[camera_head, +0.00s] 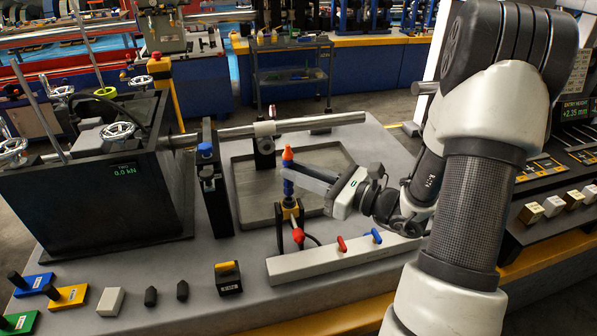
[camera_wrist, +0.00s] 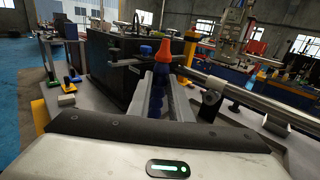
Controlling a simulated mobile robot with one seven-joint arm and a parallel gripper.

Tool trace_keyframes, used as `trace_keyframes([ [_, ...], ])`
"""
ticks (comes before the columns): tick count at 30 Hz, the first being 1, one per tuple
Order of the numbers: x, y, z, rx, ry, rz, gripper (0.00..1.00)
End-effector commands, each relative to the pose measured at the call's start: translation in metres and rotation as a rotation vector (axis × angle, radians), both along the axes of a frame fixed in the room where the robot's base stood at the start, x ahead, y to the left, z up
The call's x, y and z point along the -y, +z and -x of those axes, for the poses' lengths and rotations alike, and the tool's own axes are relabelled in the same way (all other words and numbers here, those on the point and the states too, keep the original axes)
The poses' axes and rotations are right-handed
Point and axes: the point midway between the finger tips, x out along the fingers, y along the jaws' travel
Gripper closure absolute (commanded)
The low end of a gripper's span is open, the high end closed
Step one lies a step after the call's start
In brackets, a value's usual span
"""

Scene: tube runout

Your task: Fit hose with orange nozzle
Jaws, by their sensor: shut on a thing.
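The hose is a blue segmented coolant hose (camera_head: 288,187) with an orange nozzle (camera_head: 288,154) on its top end. It stands upright above a yellow and black mount (camera_head: 290,212) on the grey bench. My gripper (camera_head: 290,176) reaches in from the right and is shut on the blue hose just below the nozzle. In the wrist view the orange nozzle (camera_wrist: 163,54) rises above my two grey fingers, with blue segments (camera_wrist: 160,82) between them. Whether the hose's lower end is seated in the mount cannot be told.
A dark machine box (camera_head: 100,180) stands at left. Small blocks (camera_head: 110,301) and coloured plates (camera_head: 66,297) lie at front left.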

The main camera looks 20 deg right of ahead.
Motion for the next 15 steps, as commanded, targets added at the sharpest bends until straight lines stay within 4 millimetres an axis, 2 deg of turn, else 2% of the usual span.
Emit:
trace_keyframes([
  [15,0.0,-0.0106,0.0,0.0,0.0,0.0,1.0],
])
